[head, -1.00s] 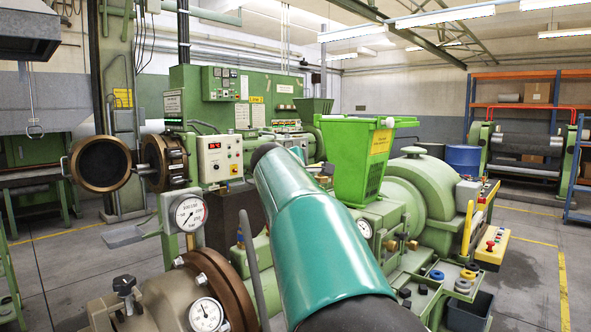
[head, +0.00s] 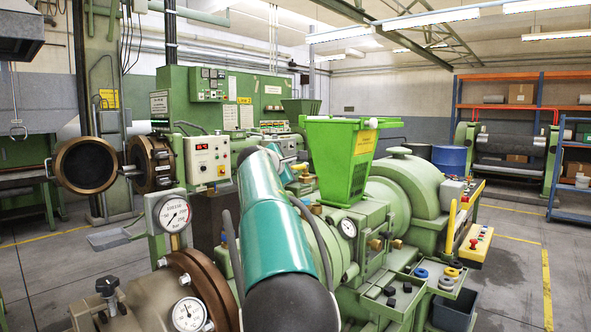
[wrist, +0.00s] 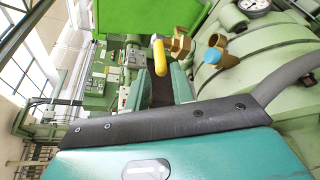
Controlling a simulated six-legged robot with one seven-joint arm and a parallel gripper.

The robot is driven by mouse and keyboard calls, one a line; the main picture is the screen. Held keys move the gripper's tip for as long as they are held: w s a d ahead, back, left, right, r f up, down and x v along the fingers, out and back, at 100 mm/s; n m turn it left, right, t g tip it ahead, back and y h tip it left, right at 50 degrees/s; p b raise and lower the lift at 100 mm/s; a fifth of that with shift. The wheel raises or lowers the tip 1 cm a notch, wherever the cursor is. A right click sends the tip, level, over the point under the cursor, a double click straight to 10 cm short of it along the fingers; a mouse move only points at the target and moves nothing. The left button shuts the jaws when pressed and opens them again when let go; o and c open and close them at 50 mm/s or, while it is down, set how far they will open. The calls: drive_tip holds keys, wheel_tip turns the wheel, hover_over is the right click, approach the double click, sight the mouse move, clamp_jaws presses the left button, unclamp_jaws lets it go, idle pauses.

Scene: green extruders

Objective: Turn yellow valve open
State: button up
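The yellow valve handle (wrist: 159,55) shows in the wrist view, just beyond my fingertips. It joins a brass valve body (wrist: 180,44) on its right. A similar brass valve with a blue handle (wrist: 213,55) sits further right. My gripper (wrist: 161,72) is open, with its two teal fingers apart and pointing toward the yellow handle.
The green extruder (head: 400,195) with its hopper (head: 342,150) stands close to the right of my arm. Pressure gauges (head: 174,213) and a brown flange (head: 195,285) are near on the left. A tool tray (head: 395,290) is at front right. Grey floor is free at the far right.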

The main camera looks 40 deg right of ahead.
sight(294, 168)
drive_tip(key=shift+x, duration=3.05)
drive_tip(key=shift+s, duration=0.1)
clamp_jaws()
